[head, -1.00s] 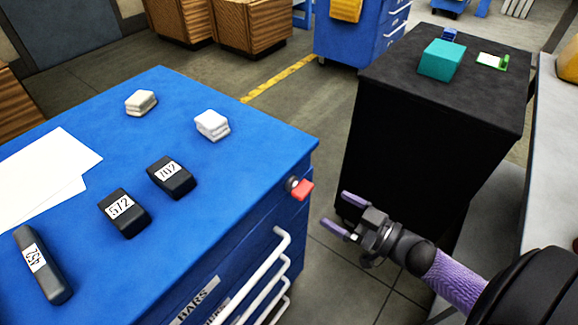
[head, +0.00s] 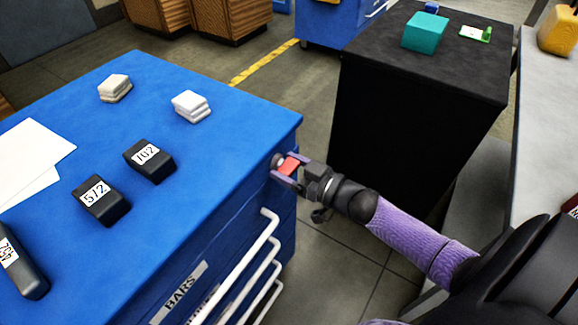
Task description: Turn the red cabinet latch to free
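The red cabinet latch (head: 289,166) sits on the side of the blue cabinet (head: 215,225), near its top right corner, on a round grey mount. My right gripper (head: 287,170) is at the latch, with its purple fingers on either side of the red handle. The fingers look apart; whether they touch the handle cannot be made out. My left gripper is not in view.
Black blocks labelled 702 (head: 149,160) and 572 (head: 101,201) lie on the blue top, with white stacks (head: 190,106) behind. White drawer handles (head: 243,262) stick out below the latch. A black cabinet (head: 415,110) stands behind my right arm.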

